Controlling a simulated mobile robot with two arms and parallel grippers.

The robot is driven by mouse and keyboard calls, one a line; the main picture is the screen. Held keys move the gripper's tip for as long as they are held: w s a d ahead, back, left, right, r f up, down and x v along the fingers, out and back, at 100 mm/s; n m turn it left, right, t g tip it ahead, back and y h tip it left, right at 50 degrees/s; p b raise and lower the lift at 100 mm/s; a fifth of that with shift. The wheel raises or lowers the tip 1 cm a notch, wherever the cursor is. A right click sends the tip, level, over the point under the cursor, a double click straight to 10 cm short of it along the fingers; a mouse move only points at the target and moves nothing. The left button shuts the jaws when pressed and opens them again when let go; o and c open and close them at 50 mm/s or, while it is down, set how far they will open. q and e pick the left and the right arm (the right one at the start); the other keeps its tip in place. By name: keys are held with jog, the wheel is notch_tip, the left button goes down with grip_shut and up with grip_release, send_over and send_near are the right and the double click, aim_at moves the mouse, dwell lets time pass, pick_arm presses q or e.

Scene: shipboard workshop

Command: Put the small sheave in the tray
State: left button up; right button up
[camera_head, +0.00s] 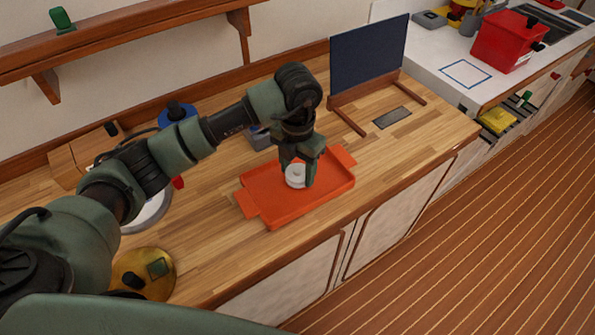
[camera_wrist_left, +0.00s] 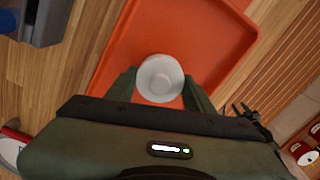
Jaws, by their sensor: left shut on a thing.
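The small sheave (camera_head: 295,177) is a round whitish disc with a small hub. It shows over the middle of the orange tray (camera_head: 274,217), which lies on the wooden counter. My left gripper (camera_head: 299,178) comes down from above and is shut on the sheave. In the left wrist view the sheave (camera_wrist_left: 160,78) sits between the two green fingertips (camera_wrist_left: 160,85), with the orange tray (camera_wrist_left: 222,40) behind it. I cannot tell whether the sheave touches the tray floor. My right gripper is not in view.
A dark upright panel (camera_head: 368,55) on a wooden stand is behind the tray to the right. A brass disc (camera_head: 152,262) lies at front left. A red box (camera_head: 505,42) stands on the white counter. Bare wood (camera_head: 410,150) lies right of the tray.

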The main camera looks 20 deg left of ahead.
aim_at(297, 169)
pick_arm(q)
jog(key=shift+f, duration=0.9)
jog(key=o, duration=1.3)
jog(key=shift+o, duration=0.2)
notch_tip(297, 169, up, 12)
jog(key=shift+f+b, duration=0.25)
jog(key=shift+b, duration=0.8)
jog(key=shift+r, duration=0.4)
